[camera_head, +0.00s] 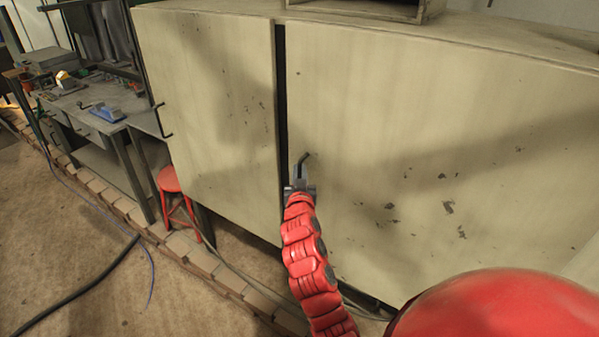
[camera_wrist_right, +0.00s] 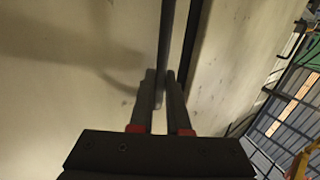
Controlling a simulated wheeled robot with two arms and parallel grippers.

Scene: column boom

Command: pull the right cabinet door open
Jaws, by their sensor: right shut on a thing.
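The right cabinet door (camera_head: 430,130) is a large cream panel with chipped paint. A dark gap runs between it and the left door (camera_head: 205,100). The right door's dark bar handle (camera_head: 305,158) sits near its left edge. My right gripper (camera_head: 300,178) is at this handle, its red arm coming up from below. In the right wrist view, the two fingers (camera_wrist_right: 163,88) are shut on the handle (camera_wrist_right: 166,45), one on each side of it. The fingers hide part of the handle. My left gripper is in neither view.
A grey workbench (camera_head: 95,125) with tools stands at the left. A red stool (camera_head: 170,182) is beside the cabinet's left end. A low brick edging (camera_head: 200,262) and a dark cable (camera_head: 80,295) lie on the floor. The floor at the lower left is mostly clear.

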